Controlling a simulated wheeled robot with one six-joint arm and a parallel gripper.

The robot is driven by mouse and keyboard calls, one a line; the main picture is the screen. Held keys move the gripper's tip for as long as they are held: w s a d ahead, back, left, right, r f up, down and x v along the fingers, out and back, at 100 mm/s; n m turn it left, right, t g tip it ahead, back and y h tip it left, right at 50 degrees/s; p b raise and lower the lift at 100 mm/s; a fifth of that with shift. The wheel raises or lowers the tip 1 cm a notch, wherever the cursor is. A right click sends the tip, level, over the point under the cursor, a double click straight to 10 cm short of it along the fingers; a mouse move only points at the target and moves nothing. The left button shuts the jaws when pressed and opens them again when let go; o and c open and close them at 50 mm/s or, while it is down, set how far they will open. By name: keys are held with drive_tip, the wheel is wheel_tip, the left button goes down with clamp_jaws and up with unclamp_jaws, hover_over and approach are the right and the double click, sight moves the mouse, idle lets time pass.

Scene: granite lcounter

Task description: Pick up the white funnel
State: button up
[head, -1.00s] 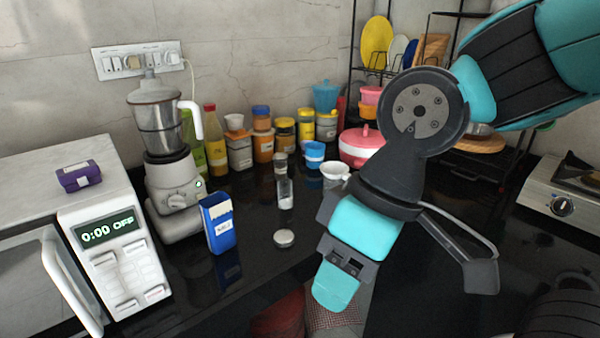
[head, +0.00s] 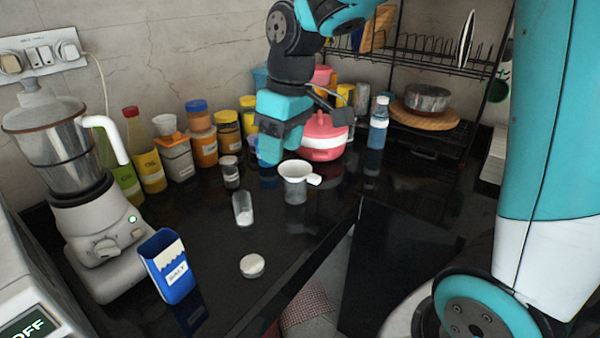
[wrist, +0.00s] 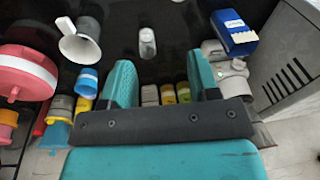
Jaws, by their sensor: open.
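The white funnel (head: 297,171), with a wide round mouth and a side tab, sits upright on a clear container on the black counter, right of my gripper. In the wrist view the funnel (wrist: 80,44) is at the upper left, outside the jaws. My gripper (head: 270,158) hangs above the counter, behind and left of the funnel in the head view. In the wrist view my gripper (wrist: 158,72) has its two teal fingers spread wide apart and empty, with jars visible beyond them. The funnel's spout is mostly hidden by its container.
A clear shaker (head: 243,209), round white lid (head: 252,266) and blue salt box (head: 169,266) stand nearby. A pink pot (head: 323,140) and water bottle (head: 379,124) are behind. Several jars and bottles line the wall. A blender (head: 85,200) is left. The counter right of the funnel is clear.

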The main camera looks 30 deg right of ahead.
drive_tip(key=w+d+f+m+h, duration=0.2)
drive_tip(key=w+d, duration=0.8)
drive_tip(key=d, duration=0.3)
drive_tip(key=p, duration=0.3)
hover_over(313, 176)
drive_tip(key=shift+g, duration=0.4)
drive_tip(key=f, duration=1.1)
drive_tip(key=shift+a, duration=0.2)
drive_tip(key=shift+d+f+p, duration=0.15)
drive_tip(key=shift+f+p, duration=0.2)
drive_tip(key=shift+f, duration=1.2)
drive_tip(key=shift+d+f+p, duration=0.1)
drive_tip(key=shift+f+p, duration=0.2)
drive_tip(key=shift+f, duration=1.2)
drive_tip(key=c, duration=1)
